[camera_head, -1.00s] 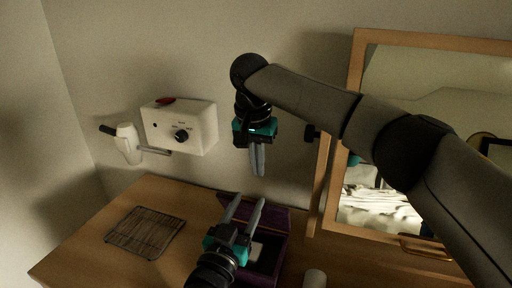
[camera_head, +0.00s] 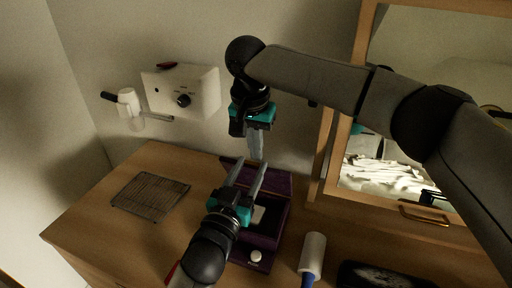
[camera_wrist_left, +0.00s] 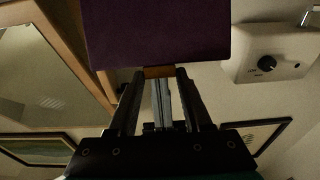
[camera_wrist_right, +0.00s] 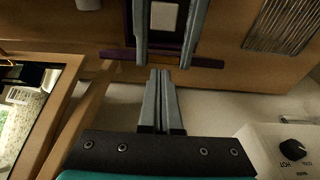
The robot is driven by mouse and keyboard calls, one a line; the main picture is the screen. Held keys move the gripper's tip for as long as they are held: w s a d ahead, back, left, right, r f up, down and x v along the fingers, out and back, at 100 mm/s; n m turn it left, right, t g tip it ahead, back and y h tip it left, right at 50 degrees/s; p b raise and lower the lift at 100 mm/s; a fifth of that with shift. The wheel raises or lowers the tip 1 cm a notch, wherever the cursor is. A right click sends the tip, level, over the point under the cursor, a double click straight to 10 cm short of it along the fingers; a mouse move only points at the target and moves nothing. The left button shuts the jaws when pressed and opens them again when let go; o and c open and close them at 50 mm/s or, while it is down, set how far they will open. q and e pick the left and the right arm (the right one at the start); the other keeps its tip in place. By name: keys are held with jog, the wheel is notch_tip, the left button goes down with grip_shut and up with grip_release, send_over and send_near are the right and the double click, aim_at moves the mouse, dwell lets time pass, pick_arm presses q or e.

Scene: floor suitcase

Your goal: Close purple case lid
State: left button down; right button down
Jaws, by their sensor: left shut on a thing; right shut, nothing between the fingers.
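The purple case (camera_head: 268,238) sits open on the wooden dresser, with a pale item (camera_head: 258,214) inside. Its lid (camera_head: 275,180) stands raised at the back; it fills the top of the left wrist view (camera_wrist_left: 158,35). My left gripper (camera_head: 251,166) reaches over the case to the lid. It is shut on a brownish tab (camera_wrist_left: 158,72) at the lid's edge, its fingers held apart by it. My right gripper (camera_head: 256,157) is shut and empty, pointing down just behind and above the lid; whether it touches is unclear. The lid's edge also shows in the right wrist view (camera_wrist_right: 125,56).
A wire rack (camera_head: 150,196) lies left on the dresser (camera_head: 100,205). A white roller (camera_head: 312,255) and a dark item (camera_head: 380,276) lie to the right. A framed mirror (camera_head: 345,150) stands behind right. A white dryer unit (camera_head: 183,91) hangs on the wall.

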pick_arm(q)
jog(key=shift+f, duration=0.3)
pick_arm(e)
jog(key=shift+s+a+f, duration=0.25)
jog(key=shift+s, duration=0.25)
jog(key=shift+s+a+f, duration=0.2)
jog(key=shift+s+f, duration=0.05)
jog(key=shift+s, duration=0.25)
pick_arm(q)
jog(key=c, duration=0.8)
grip_release()
jog(key=o, duration=0.5)
jog(key=shift+w+r, duration=0.1)
pick_arm(e)
jog(key=shift+w+d, duration=0.1)
jog(key=shift+w, duration=0.05)
jog(key=shift+r, duration=0.1)
